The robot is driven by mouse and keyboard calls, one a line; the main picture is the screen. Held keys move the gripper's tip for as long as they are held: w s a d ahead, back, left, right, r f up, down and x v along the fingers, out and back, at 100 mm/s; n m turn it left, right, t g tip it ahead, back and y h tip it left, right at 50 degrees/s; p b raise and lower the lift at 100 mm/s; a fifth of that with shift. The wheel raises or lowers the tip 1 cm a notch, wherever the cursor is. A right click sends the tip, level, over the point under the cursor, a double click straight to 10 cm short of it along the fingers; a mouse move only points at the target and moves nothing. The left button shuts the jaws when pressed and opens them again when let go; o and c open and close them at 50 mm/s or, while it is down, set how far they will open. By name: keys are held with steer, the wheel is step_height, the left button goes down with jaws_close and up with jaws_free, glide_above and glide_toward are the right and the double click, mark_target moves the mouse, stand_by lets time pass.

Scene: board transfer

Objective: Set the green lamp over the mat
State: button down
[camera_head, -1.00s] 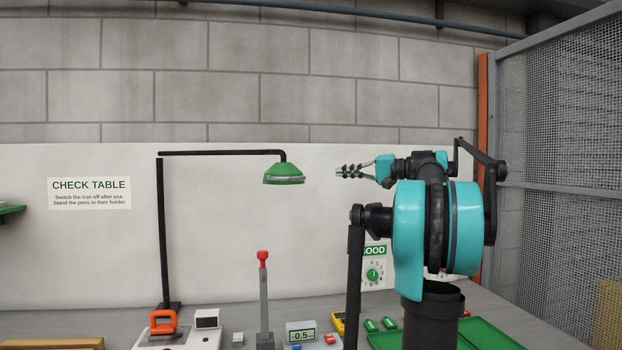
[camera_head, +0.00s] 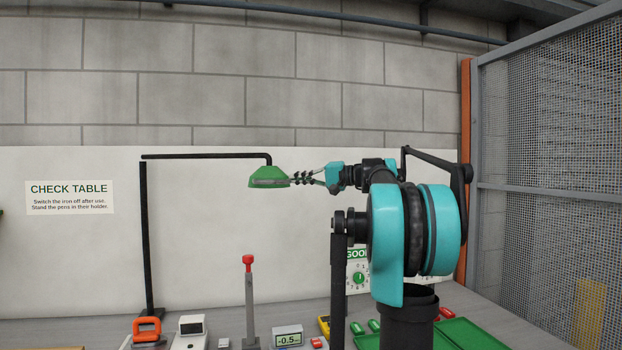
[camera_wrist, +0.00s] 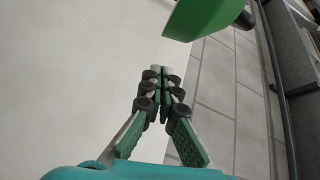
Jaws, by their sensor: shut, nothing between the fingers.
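The green lamp (camera_head: 268,178) hangs from the end of a black arm on a black post (camera_head: 148,240) at the left of the table. My gripper (camera_head: 294,179) is shut and empty, level with the lamp and at its right side in the head view. I cannot tell for sure whether the fingertips touch the shade. In the wrist view, the green shade (camera_wrist: 200,18) is at the top, just beyond my shut fingertips (camera_wrist: 156,74). The mat is not clearly seen in either view.
Below on the table are an orange-handled iron (camera_head: 147,330), a grey stand with a red top (camera_head: 249,300), a small display (camera_head: 288,338) and green trays (camera_head: 465,336). A dial panel (camera_head: 358,275) is behind my arm. A mesh fence (camera_head: 550,180) stands at the right.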

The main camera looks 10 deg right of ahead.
steer(key=shift+s+a+f, duration=0.15)
steer(key=shift+s+a, duration=0.35)
steer(key=shift+s, duration=0.05)
steer(key=shift+s+a+f, duration=0.15)
steer(key=shift+s+a, duration=0.3)
steer(key=shift+s, duration=0.1)
